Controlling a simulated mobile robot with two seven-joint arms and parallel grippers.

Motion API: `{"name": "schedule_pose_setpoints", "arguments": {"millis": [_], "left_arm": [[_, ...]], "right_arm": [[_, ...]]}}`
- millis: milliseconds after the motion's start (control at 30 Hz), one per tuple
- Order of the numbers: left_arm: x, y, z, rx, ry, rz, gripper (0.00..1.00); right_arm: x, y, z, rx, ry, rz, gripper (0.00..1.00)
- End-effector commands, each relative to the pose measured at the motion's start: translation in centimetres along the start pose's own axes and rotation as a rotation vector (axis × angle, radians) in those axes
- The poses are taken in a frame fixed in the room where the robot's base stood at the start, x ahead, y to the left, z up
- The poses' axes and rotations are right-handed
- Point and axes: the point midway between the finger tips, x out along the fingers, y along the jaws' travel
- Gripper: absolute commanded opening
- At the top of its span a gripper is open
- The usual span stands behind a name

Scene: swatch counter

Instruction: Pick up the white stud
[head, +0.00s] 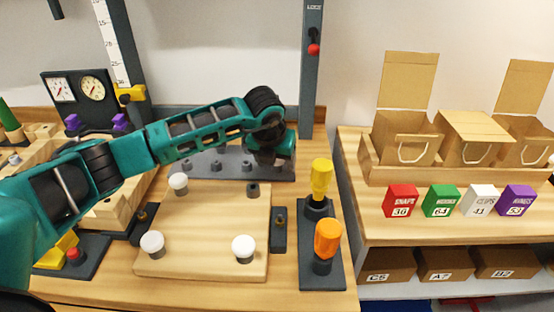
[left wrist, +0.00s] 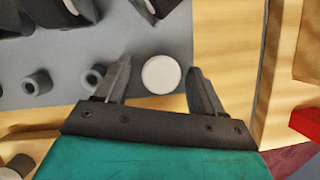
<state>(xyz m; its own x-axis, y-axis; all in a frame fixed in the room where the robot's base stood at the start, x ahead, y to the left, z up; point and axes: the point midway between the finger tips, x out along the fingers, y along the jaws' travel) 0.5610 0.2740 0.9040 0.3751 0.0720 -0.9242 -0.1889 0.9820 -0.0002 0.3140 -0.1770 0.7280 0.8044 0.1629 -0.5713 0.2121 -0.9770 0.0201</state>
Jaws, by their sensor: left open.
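A white stud (left wrist: 161,74) with a round top shows in the left wrist view, over the right part of a grey plate (left wrist: 150,30). My left gripper (left wrist: 159,68) is open, with one finger on each side of the stud and small gaps between. In the head view my left gripper (head: 268,158) is over the right end of the grey plate (head: 200,170) and hides this stud. Three other white studs stand on the wooden board: back left (head: 178,182), front left (head: 152,243) and front right (head: 243,246). My right gripper is not in view.
An empty dark socket (head: 253,190) is at the board's (head: 200,215) back right corner. Yellow (head: 321,178) and orange (head: 328,238) handled tools stand in a dark rack (head: 309,265) to the right. Further right are cardboard boxes (head: 400,135) and small coloured boxes (head: 440,201).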

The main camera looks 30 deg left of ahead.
Motion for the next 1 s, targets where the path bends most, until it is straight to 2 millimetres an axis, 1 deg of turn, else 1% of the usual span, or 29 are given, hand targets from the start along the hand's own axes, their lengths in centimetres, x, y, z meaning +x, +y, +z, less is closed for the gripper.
{"name": "schedule_pose_setpoints", "arguments": {"millis": [200,233,800,1000], "left_arm": [[0.11,0.01,0.0,0.0,0.0,0.0,0.69],[0.1,0.01,0.0,0.0,0.0,0.0,0.67],[0.06,0.03,0.0,0.0,0.0,0.001,0.12],[0.06,0.04,-0.01,0.0,0.0,0.001,0.11]], "right_arm": [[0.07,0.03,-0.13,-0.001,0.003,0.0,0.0],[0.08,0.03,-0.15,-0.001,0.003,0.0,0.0],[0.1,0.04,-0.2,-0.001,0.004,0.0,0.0],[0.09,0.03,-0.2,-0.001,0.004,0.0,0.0]]}}
